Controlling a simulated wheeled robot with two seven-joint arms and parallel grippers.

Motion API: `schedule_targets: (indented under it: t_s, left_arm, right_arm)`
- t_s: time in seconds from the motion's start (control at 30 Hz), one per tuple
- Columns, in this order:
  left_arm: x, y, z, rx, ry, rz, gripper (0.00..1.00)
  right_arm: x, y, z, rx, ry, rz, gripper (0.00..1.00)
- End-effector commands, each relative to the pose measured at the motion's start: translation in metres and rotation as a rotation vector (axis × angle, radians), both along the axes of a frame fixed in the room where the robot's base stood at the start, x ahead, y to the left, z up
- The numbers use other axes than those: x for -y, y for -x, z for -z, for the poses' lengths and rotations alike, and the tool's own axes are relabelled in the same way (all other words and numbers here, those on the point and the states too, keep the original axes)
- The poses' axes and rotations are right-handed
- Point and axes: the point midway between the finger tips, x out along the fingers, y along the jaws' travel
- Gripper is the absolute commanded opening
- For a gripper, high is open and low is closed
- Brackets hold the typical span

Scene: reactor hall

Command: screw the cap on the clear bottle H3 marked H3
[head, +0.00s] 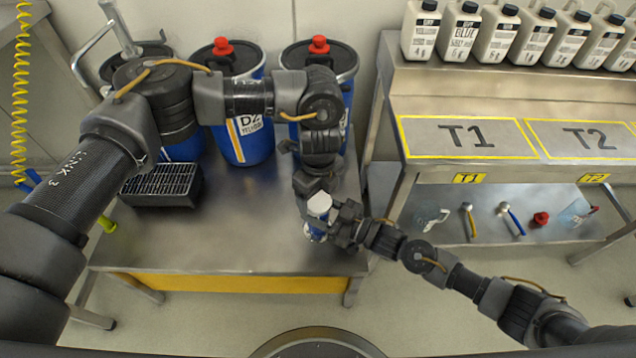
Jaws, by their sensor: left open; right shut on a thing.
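A small bottle (317,232) with a white cap (319,204) and a blue-and-white body is at the front right of the left steel table. My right gripper (330,222) comes in from the right and is shut on it. My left gripper (310,190) is open, reaching down from above close behind the white cap; I cannot tell whether it touches. The grippers hide part of the bottle. I cannot read an H3 mark, nor tell how the cap sits on the neck.
Blue drums with red caps (245,135) stand at the back of the left table (230,225), beside a black grated box (160,186). The right bench (460,95) carries several white jugs (480,35); its lower shelf holds tools and a red part (540,218). The left table's front middle is clear.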

Motion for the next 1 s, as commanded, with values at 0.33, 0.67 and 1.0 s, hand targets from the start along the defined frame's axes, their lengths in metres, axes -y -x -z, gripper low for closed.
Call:
schedule_targets:
  t_s: [0.33,0.67,1.0]
  left_arm:
    - [0.000,0.000,0.015,0.001,0.000,0.000,0.77]
    - [0.000,0.000,0.014,0.001,0.000,0.000,0.55]
    - [0.000,0.000,0.014,0.001,0.001,0.011,0.31]
  right_arm:
    - [0.000,0.000,0.000,0.001,0.000,0.001,0.00]
    - [0.000,-0.001,0.000,0.001,0.000,0.002,0.00]
    - [0.001,-0.001,0.000,0.001,0.000,0.002,0.00]
